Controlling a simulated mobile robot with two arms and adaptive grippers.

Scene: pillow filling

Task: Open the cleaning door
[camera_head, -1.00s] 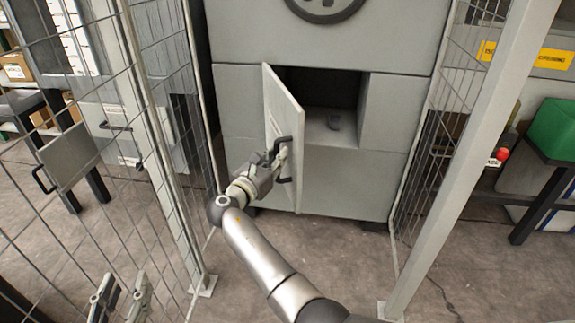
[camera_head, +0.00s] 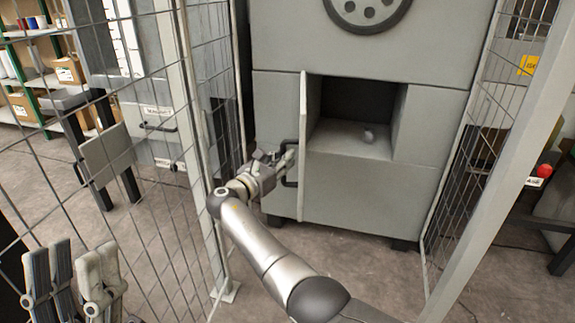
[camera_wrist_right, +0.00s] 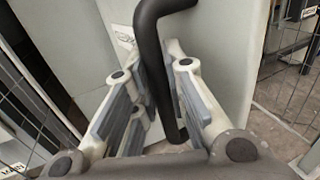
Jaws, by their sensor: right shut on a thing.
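The cleaning door (camera_head: 303,120) is a thin grey panel hinged at the left of a square opening (camera_head: 350,105) in the grey machine. It stands swung out, seen nearly edge-on. My right gripper (camera_head: 286,160) is shut on the door's black handle (camera_head: 290,181). In the right wrist view the handle (camera_wrist_right: 152,50) runs between the two fingers of the gripper (camera_wrist_right: 160,95). My left gripper (camera_head: 72,275) is at the lower left with its fingers apart and nothing between them.
Wire mesh fence panels stand left and right, with a grey post (camera_head: 510,160) at the right. A grey wheel (camera_head: 368,8) is above. The floor before the machine is bare.

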